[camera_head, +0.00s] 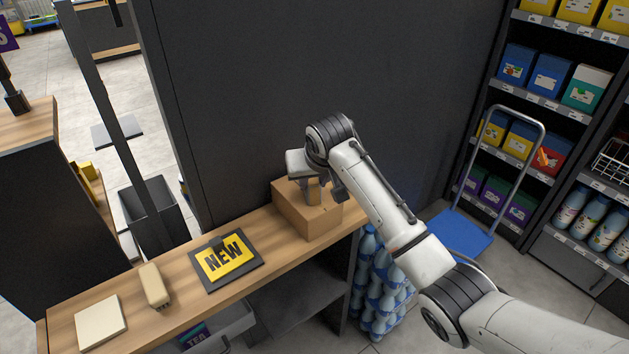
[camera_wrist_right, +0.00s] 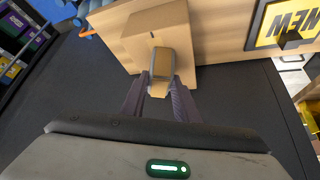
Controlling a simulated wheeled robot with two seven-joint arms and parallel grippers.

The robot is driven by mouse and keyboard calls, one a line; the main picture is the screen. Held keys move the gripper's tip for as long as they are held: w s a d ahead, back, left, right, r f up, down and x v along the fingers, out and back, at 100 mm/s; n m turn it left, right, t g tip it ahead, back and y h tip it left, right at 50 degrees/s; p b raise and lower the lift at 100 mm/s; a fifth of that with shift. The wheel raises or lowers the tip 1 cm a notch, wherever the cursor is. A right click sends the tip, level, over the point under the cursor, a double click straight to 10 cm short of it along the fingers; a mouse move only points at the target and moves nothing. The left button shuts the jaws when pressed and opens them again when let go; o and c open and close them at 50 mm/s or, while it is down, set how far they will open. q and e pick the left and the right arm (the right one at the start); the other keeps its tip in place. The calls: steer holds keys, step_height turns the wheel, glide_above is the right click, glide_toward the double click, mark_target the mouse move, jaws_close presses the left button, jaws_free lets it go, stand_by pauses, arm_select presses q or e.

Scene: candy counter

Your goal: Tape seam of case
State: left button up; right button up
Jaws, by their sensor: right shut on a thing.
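The case, a brown cardboard box (camera_head: 307,222), stands on the right end of the wooden counter; it also shows in the wrist view (camera_wrist_right: 142,48). My right gripper (camera_head: 315,190) is over the box top, pointing down. In the wrist view my right gripper (camera_wrist_right: 160,88) is shut on a small tan tape tool with a grey rim (camera_wrist_right: 164,66). The tool is at or just above the box top; I cannot tell whether it touches. The seam is mostly hidden by the gripper and tool. My left gripper is not in view.
The wooden counter (camera_head: 185,312) also bears a black-framed NEW sign (camera_head: 226,261), a tan block-like object (camera_head: 154,286) and a cream pad (camera_head: 101,322). A dark wall (camera_head: 300,70) rises behind. Blue bottles (camera_head: 378,300) stand below at right, near a blue trolley (camera_head: 455,233).

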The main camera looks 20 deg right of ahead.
steer(key=shift+w, duration=0.15)
steer(key=shift+w+a+f, duration=0.1)
steer(key=shift+w+a, duration=0.2)
steer(key=shift+w, duration=0.3)
steer(key=shift+w+a+f, duration=0.1)
steer(key=shift+w+a, duration=0.15)
steer(key=shift+w, duration=0.3)
steer(key=shift+w, duration=0.1)
steer(key=shift+w+a+b, duration=0.25)
steer(key=shift+w+b, duration=0.05)
steer(key=shift+w, duration=0.35)
steer(key=shift+w+a+b, duration=0.25)
steer(key=shift+w+b, duration=0.05)
steer(key=shift+w, duration=0.35)
steer(key=shift+w+a+b, duration=0.15)
steer(key=shift+w+b, duration=0.3)
steer(key=shift+b, duration=0.1)
steer(key=shift+w+a+r+b, duration=0.2)
steer(key=shift+w+a+b, duration=0.05)
steer(key=shift+w+b, duration=0.55)
